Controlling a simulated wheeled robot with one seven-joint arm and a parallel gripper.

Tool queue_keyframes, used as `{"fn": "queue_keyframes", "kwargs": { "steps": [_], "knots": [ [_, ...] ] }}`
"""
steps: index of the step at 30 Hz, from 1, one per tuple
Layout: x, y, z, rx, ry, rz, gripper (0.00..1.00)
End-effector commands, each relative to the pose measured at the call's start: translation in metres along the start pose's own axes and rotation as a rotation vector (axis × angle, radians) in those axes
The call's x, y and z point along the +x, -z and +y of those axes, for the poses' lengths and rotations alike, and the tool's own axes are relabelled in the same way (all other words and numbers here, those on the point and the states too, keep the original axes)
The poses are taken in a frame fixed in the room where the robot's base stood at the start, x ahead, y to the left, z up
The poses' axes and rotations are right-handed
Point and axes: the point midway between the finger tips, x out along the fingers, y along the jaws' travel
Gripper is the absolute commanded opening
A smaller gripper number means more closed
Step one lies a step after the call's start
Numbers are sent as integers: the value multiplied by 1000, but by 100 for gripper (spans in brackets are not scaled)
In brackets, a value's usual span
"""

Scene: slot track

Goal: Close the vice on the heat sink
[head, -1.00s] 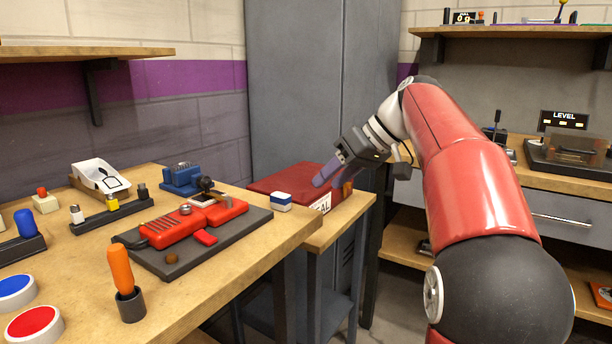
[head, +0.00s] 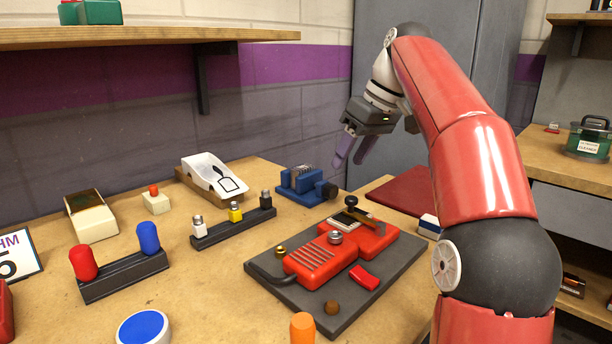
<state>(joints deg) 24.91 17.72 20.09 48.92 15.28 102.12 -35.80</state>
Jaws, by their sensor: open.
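The blue vice (head: 300,187) stands at the back right of the workbench, with a dark round knob (head: 326,190) on its right side. A small grey finned piece, the heat sink (head: 304,173), sits upright between its jaws. I cannot tell how wide a gap is left beside it. My gripper (head: 350,162) hangs to the right of the vice and above it, apart from it. Its two purple fingers point down, are spread apart and hold nothing.
A red device on a dark grey mat (head: 392,285) lies in front of the vice. A rack with white, yellow and dark-capped bottles (head: 234,224) and a white scoop-shaped tray (head: 212,175) stand to the left. A wooden shelf (head: 130,38) overhangs the back left.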

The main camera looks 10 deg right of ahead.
Motion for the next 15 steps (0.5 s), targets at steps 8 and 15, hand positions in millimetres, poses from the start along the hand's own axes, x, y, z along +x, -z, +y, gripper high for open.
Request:
{"fn": "queue_keyframes", "kwargs": {
  "steps": [8, 15],
  "knots": [
    [39, -2, 0, 0, 0, -4, 49],
    [70, -1, 0, 0, 0, -3, 49]
  ]
}}
